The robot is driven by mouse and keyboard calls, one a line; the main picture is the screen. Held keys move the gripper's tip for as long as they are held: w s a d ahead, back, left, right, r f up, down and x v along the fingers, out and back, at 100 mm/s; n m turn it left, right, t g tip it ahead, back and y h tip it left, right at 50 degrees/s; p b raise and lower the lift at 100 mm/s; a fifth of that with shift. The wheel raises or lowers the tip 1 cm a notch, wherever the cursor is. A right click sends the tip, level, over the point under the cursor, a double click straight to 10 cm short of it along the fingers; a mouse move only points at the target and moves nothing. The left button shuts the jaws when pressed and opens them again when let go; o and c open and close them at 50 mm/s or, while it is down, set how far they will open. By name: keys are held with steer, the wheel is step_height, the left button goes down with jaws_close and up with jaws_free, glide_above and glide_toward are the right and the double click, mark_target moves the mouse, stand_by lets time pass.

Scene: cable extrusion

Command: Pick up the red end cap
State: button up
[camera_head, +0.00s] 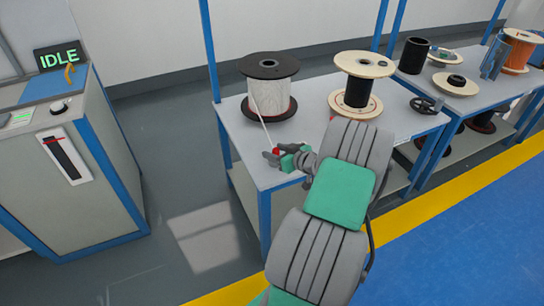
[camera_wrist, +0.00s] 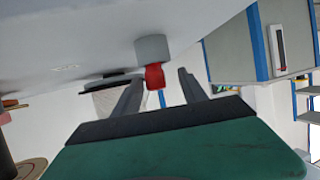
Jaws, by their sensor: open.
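The red end cap (camera_wrist: 154,77) is a small red piece joined to a short grey cylinder (camera_wrist: 153,48) in the wrist view. It also shows as a small red spot in the head view (camera_head: 276,151), at the near left part of the grey table (camera_head: 232,128). My gripper (camera_wrist: 158,88) is open, with one finger on each side of the red end cap. A gap shows between the cap and the right finger; whether the left finger touches it I cannot tell. In the head view my gripper (camera_head: 272,158) partly hides the cap. A white strand (camera_head: 260,122) runs from the white spool towards it.
A black-flanged spool of white cable (camera_head: 268,96) stands behind my gripper. A wooden-flanged spool (camera_head: 357,92) stands right of it. Blue posts (camera_head: 209,48) rise at the table's back edge. A machine cabinet (camera_head: 85,200) with an IDLE display (camera_head: 58,58) stands left, across open floor.

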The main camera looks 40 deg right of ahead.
steer(key=x, duration=0.3)
steer(key=shift+w+d+f, duration=0.1)
steer(key=shift+w+f, duration=0.1)
steer(key=shift+f, duration=0.15)
jaws_close()
